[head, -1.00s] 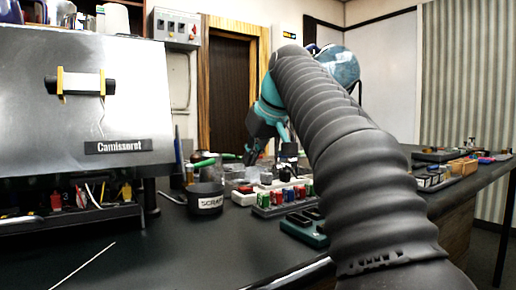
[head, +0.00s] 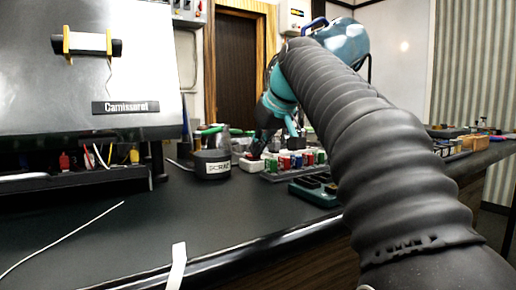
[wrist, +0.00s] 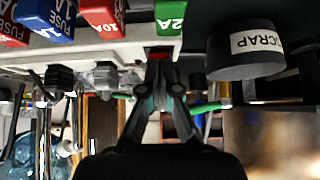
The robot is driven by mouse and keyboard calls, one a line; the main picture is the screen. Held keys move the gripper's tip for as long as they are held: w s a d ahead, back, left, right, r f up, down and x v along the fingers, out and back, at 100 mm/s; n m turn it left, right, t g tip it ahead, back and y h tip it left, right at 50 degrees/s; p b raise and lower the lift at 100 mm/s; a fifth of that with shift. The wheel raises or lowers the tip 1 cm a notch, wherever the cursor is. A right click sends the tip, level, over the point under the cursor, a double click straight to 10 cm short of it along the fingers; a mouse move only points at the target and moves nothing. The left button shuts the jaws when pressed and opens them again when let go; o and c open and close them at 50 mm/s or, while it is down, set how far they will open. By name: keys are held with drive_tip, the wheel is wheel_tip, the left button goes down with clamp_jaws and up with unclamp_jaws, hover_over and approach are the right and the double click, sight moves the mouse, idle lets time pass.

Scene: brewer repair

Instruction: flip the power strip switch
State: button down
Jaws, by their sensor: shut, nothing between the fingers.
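The white power strip (wrist: 130,52) runs across the upper part of the wrist view, which is upside down. Dark plugs (wrist: 104,76) sit in it. A small reddish patch, probably the switch (wrist: 158,56), shows at its end beside my fingertips. My gripper (wrist: 160,54) is shut and empty, its tips at that patch; I cannot tell whether they touch it. In the head view my gripper (head: 257,146) is low over the white strip (head: 251,165), hiding much of it. The switch's position cannot be read.
A rack of coloured fuses (head: 294,161) stands close by the strip. The black SCRAP cup (head: 211,164) is beside it and also shows in the wrist view (wrist: 244,50). The brewer (head: 90,80) stands at left. The front counter is mostly clear.

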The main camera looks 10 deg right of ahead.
drive_tip(key=shift+f, duration=0.15)
drive_tip(key=shift+p, duration=0.3)
drive_tip(key=shift+r+p, duration=0.75)
drive_tip(key=shift+r, duration=0.05)
drive_tip(key=shift+r+p, duration=0.3)
drive_tip(key=p+v, duration=0.4)
drive_tip(key=v, duration=0.8)
drive_tip(key=shift+s, duration=0.35)
drive_tip(key=shift+d+r, duration=0.15)
